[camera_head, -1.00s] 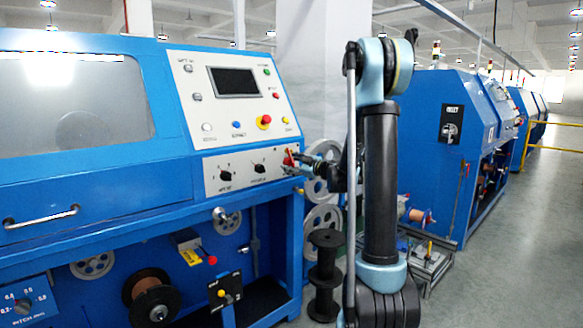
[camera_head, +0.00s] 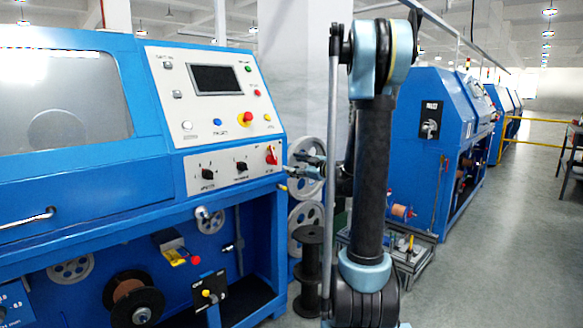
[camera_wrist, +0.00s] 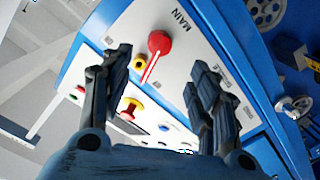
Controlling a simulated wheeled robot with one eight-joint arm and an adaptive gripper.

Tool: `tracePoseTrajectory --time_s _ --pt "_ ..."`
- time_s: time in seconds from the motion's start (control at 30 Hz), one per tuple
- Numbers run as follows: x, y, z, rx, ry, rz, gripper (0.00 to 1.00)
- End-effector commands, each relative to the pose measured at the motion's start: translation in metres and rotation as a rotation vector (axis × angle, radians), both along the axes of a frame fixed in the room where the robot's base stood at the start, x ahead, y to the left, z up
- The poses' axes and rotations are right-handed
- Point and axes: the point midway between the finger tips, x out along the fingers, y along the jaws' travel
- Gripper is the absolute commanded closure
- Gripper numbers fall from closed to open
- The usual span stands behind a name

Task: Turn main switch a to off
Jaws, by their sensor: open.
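The main switch is a red rotary knob (camera_head: 271,155) at the right end of the lower white panel on the blue machine. In the wrist view the red knob (camera_wrist: 158,42) sits beside the printed word MAIN, and its white-striped handle points down and left. My gripper (camera_head: 311,164) is just right of the panel in the head view, apart from the knob. In the wrist view my gripper (camera_wrist: 160,68) is open, its two fingers spread to either side of the knob's handle with nothing between them. The off mark is not readable.
Two black selector knobs (camera_head: 208,174) (camera_head: 241,166) are left of the switch. A red emergency button on yellow (camera_head: 246,118) and a dark screen (camera_head: 216,79) are above. A black spool (camera_head: 311,262) and grey pulleys (camera_head: 306,223) stand close to the machine's right.

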Motion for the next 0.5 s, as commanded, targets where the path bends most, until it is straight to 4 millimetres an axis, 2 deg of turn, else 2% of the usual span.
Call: tracePoseTrajectory --time_s 0.2,0.27,0.43,0.47,0.5 --pt "-0.0002 0.0000 0.0000 0.000 0.000 0.000 0.45" --pt "0.0000 0.0000 0.0001 0.001 0.001 0.000 0.56" --pt "0.0039 -0.0022 0.0034 0.065 0.062 0.006 0.95" --pt "0.0055 -0.0033 0.0048 0.090 0.086 0.006 1.00" --pt "0.0081 -0.0049 0.0070 0.129 0.124 0.009 1.00"
